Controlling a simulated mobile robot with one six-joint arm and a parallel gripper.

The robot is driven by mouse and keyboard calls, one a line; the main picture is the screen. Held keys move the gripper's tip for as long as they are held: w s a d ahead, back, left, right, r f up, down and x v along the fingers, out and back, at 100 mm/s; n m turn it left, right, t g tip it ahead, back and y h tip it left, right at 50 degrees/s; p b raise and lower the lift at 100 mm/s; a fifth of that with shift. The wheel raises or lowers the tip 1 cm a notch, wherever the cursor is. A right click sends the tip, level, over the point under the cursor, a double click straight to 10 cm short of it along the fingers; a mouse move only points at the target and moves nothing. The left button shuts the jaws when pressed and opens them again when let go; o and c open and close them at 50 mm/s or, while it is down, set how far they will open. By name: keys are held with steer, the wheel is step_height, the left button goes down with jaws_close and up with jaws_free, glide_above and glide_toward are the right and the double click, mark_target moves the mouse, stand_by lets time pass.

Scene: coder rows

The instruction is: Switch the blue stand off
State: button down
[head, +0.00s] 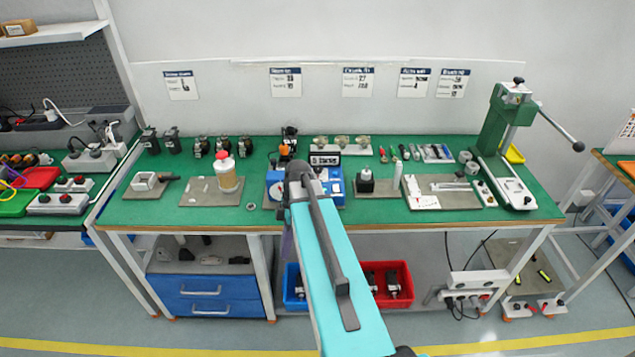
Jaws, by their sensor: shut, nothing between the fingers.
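The blue stand (335,188) is on the green bench top, near the middle. It has a dark display (325,159) on top and light dials or controls on its front. My turquoise arm reaches up from the bottom of the view and covers the stand's middle. The dark end of my arm, with my gripper (298,168), is in front of or over the stand. My gripper is shut and empty. Its fingertips are hard to make out, and I cannot tell whether they touch the stand. The stand's switch cannot be made out.
A cream jar with a red knob (229,178) stands left of the blue stand. A black-topped device (365,182) and a white bottle (397,174) stand to the right. A green lever press (497,130) is at the bench's right end. Blue and red bins (400,299) are below.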

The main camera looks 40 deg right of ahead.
steer(key=s+a+f+m+g+h, duration=0.1)
steer(key=s+a+f+g, duration=0.1)
steer(key=s+a+f, duration=0.4)
steer(key=s+a+f+g, duration=0.1)
steer(key=s+a+f, duration=0.2)
steer(key=a+f, duration=0.6)
steer(key=s+a+f+m+g+h, duration=0.1)
steer(key=s+a+f+m+h, duration=0.2)
steer(key=s+f+m, duration=0.8)
steer(key=shift+s+a+f+m, duration=0.3)
steer(key=shift+s+a+f, duration=0.05)
steer(key=shift+s+f, duration=0.8)
steer(key=shift+w+d, duration=0.1)
